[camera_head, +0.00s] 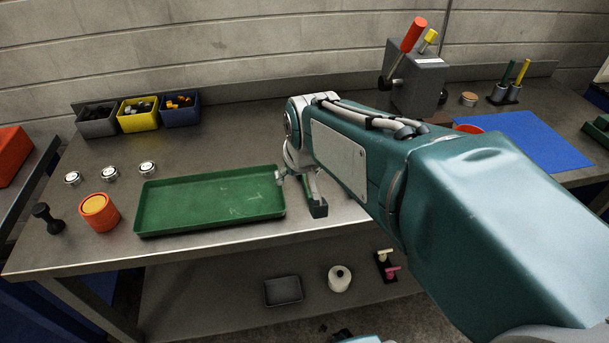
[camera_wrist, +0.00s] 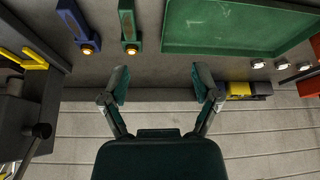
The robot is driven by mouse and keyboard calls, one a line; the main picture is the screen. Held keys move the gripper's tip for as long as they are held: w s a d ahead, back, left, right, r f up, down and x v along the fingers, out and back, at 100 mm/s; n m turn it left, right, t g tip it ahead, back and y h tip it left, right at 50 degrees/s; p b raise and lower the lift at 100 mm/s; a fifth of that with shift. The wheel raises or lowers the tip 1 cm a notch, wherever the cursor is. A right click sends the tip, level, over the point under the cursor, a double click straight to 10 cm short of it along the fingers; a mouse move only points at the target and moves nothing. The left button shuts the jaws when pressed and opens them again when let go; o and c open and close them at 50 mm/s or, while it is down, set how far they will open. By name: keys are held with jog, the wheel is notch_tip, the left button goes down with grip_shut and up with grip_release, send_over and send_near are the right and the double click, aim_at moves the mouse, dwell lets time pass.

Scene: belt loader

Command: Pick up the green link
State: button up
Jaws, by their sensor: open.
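The green link (camera_wrist: 127,22) lies on the metal bench in the wrist view, a narrow bar with a round brass-coloured fitting at its lower end. Its upper end runs out of the frame. My gripper (camera_wrist: 162,82) is open and empty, with its two fingers spread apart. The link is beyond the left finger in the picture, apart from it. In the head view my gripper hangs by the right end of the green tray (camera_head: 210,229). A dark green piece shows there, but I cannot tell whether it is link or finger.
A blue link (camera_wrist: 72,24) lies left of the green one in the wrist view. A grey control box (camera_head: 417,82) with levers stands at the back. Three small bins, a yellow one (camera_head: 138,121) in the middle, stand at the back left. A blue mat (camera_head: 530,140) lies right.

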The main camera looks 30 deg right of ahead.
jog(key=m, duration=0.1)
send_near(307, 175)
jog(key=shift+g, duration=0.4)
jog(key=x, duration=0.5)
jog(key=shift+a, duration=0.2)
jog(key=x, duration=0.5)
jog(key=shift+w+d+f, duration=0.15)
jog(key=shift+w+d, duration=0.1)
jog(key=shift+w, duration=0.1)
jog(key=c, duration=1)
